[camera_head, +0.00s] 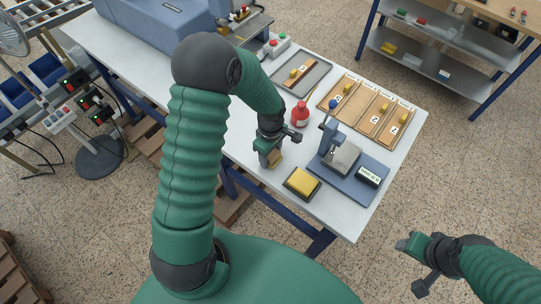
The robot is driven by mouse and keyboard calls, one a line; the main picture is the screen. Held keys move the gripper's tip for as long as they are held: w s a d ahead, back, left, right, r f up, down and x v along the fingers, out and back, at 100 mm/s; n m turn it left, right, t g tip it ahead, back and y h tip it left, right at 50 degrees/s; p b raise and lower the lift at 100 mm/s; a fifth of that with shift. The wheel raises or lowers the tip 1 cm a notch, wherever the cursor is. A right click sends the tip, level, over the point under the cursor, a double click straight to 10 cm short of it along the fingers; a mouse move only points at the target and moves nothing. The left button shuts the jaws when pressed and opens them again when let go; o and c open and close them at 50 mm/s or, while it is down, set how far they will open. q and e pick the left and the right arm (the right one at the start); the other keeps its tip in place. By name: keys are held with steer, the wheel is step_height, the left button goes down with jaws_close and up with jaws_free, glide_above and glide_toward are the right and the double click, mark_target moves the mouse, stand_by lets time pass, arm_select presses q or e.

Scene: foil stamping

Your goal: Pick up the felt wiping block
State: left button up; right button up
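A small tan-brown block (276,158), which looks like the felt wiping block, is at the front edge area of the white table. My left gripper (267,159) is right at this block, pointing down, with a grey finger along its left side. The far finger is hidden, so I cannot tell whether the gripper is closed on the block or whether the block touches the table. My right gripper (405,244) is off the table at the lower right, away from the block. Its finger gap is not clear.
A yellow pad in a dark tray (288,184) lies just right of the block. The table's front edge is close.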

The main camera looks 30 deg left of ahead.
arm_select(q)
steer(key=shift+w+d+r, duration=0.1)
steer(key=shift+d, duration=0.3)
steer(key=c, duration=0.5)
steer(key=shift+d, duration=0.1)
steer(key=c, duration=0.4)
steer(key=shift+o, duration=0.2)
steer(key=shift+a+r, duration=0.15)
steer(key=shift+a, duration=0.2)
steer(key=shift+a+r, duration=0.15)
steer(key=shift+r, duration=0.15)
steer(key=shift+s+r+b, duration=0.25)
steer(key=shift+r+b, duration=0.1)
steer(key=shift+r, duration=0.3)
steer(key=shift+s+r+b, duration=0.25)
steer(key=shift+r+b, duration=0.05)
steer(key=shift+r, duration=0.3)
steer(key=s+r+b, duration=0.1)
steer(key=s+b, duration=0.1)
steer(key=s, duration=1.3)
steer(key=shift+a+r, duration=0.3)
steer(key=shift+a, duration=0.1)
arm_select(e)
steer(key=f, duration=0.4)
steer(key=shift+d, duration=0.3)
